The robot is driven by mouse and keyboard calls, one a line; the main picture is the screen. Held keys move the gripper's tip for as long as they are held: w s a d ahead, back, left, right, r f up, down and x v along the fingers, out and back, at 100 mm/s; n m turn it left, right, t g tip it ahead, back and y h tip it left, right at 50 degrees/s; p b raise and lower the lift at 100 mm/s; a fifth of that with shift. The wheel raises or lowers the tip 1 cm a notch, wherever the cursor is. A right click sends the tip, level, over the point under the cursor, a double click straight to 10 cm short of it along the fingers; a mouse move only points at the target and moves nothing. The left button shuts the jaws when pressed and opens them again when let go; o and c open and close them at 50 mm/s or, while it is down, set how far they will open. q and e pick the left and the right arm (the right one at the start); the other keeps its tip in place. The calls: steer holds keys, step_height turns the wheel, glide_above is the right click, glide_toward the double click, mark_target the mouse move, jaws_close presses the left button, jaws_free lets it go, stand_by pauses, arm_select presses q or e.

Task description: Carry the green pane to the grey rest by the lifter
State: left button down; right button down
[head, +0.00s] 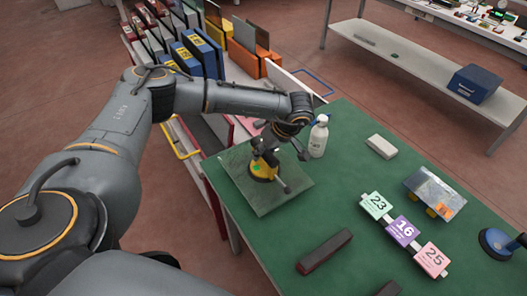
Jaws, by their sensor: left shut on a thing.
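The green pane (240,180), a clear greenish square sheet, is at the left end of the green table. I cannot tell whether it lies on the table or is just above it. A yellow and black suction holder (262,171) with a green spot sits on the pane. My left gripper (268,156) is over the pane, shut on this holder; its fingers are partly hidden. A blue round lifter (495,243) with a dark handle stands at the right edge. I cannot clearly pick out the grey rest. My right gripper is not in view.
A white spray bottle (318,137) stands close right of the gripper. A pale block (381,146), number cards (403,231), a labelled plate (434,192) on yellow supports and a dark bar (324,251) lie on the table (345,190). A rack of binders (203,52) stands behind.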

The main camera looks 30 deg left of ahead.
arm_select(q)
steer(key=shift+f, duration=0.2)
stand_by(0.3)
steer(key=c, duration=1.1)
jaws_free()
steer(key=shift+o, duration=0.7)
steer(key=shift+s+f+b, duration=0.1)
steer(key=shift+f+b, duration=0.05)
steer(key=shift+b, duration=0.15)
steer(key=v, duration=1.2)
